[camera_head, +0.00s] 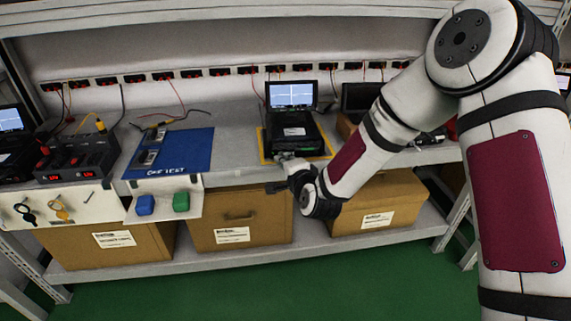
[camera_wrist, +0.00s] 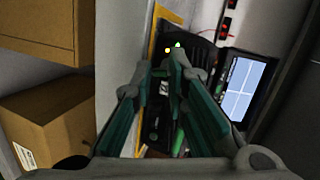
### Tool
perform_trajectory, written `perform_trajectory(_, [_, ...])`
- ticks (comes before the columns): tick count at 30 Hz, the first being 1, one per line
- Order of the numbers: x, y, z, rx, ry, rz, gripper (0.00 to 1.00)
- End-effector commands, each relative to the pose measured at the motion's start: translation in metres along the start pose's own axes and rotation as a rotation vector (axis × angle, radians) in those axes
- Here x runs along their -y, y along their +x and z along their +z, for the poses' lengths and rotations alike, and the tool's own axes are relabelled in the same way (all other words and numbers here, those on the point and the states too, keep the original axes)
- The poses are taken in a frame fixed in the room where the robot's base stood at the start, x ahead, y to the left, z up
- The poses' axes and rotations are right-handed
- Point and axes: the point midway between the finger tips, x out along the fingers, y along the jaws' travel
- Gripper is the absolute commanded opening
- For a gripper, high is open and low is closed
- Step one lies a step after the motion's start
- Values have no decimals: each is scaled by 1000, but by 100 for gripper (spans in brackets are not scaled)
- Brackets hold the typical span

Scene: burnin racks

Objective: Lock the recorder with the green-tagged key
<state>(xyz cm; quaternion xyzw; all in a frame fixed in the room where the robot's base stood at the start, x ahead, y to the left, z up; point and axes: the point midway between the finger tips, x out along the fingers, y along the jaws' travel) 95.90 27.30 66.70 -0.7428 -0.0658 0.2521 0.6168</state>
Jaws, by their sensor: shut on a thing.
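The recorder (camera_head: 292,133) is a black box with a lit screen (camera_head: 291,95), standing on a yellow-edged mat on the bench. In the wrist view its screen (camera_wrist: 246,88) is at the right. My gripper (camera_head: 284,159) is at the recorder's front edge. In the wrist view my gripper (camera_wrist: 168,68) has its teal-lined fingers close together over the recorder's front. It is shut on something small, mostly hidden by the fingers. A green piece (camera_wrist: 179,140) shows between the fingers and looks like the green tag. Whether the key is in the lock cannot be told.
Two keys (camera_head: 59,209) hang on the white front panel at left, beside a bare peg (camera_head: 90,196). A blue mat (camera_head: 185,150) lies left of the recorder. Cardboard boxes (camera_head: 270,212) stand below.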

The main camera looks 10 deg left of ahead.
Motion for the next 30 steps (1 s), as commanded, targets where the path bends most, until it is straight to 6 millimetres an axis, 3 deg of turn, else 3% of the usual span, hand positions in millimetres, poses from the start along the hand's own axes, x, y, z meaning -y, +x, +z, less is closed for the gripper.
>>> perform_trajectory(15, [6, 1, 5, -114, -413, 94, 0])
perform_trajectory(30, [6, 1, 6, -158, -574, 139, 0])
